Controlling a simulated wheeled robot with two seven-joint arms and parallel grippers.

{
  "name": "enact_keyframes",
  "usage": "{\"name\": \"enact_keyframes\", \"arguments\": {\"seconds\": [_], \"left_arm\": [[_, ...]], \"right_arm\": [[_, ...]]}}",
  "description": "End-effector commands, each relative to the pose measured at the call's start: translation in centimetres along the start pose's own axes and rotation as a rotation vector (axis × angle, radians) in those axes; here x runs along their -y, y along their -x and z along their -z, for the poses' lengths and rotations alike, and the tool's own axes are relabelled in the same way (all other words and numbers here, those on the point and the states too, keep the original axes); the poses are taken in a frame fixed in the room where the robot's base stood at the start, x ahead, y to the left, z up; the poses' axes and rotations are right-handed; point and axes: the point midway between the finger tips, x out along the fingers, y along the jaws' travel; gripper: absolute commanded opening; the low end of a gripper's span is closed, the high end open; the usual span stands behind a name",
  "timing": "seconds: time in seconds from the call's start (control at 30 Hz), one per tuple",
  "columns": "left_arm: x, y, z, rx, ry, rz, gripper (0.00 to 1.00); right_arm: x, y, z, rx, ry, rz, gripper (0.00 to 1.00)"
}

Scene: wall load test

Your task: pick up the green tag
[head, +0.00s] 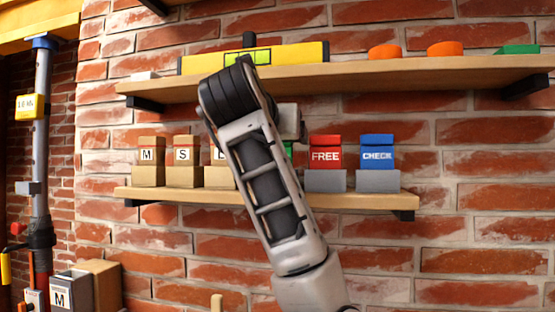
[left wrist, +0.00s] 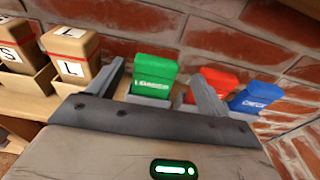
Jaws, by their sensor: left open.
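The green tag (left wrist: 154,75) stands upright in a grey holder on the lower shelf, with white lettering on its front. In the left wrist view it shows between the two fingers of my left gripper (left wrist: 157,84), which are spread apart with nothing gripped. Whether the fingers are level with its sides or short of it is hard to tell. In the head view only a sliver of the green tag (head: 289,149) shows beside my left arm, which hides most of it. My right gripper is not in view.
Right of it stand the red FREE tag (head: 325,153) and blue CHECK tag (head: 377,153) in grey holders. Cardboard boxes (head: 184,163) marked M, S and L stand left. The upper shelf (head: 360,75) holds a yellow level (head: 300,54) and orange discs (head: 385,52).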

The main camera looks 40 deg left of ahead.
Motion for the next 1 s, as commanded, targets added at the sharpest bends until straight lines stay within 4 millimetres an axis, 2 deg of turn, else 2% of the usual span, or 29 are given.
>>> {"name": "enact_keyframes", "arguments": {"seconds": [0.17, 0.43, 0.73, 0.77, 0.97, 1.0], "left_arm": [[-0.2, -1.2, 0.0, -0.002, -0.002, -0.002, 0.78], [-0.6, -5.0, 0.1, -0.003, -0.001, -0.001, 0.78], [-0.6, -5.6, 0.2, 0.000, 0.000, 0.001, 0.78], [-0.6, -5.6, 0.2, 0.000, 0.000, 0.001, 0.75], [-0.6, -5.6, 0.1, 0.000, 0.000, 0.001, 0.20], [-0.6, -5.6, 0.1, 0.001, 0.000, 0.001, 0.19]], "right_arm": [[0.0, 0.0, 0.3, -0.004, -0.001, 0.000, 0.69], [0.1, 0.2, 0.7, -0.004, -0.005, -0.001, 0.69], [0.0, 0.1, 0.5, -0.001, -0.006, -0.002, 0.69], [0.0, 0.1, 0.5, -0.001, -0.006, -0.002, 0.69], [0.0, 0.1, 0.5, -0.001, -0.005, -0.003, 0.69], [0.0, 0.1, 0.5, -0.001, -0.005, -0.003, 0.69]]}}
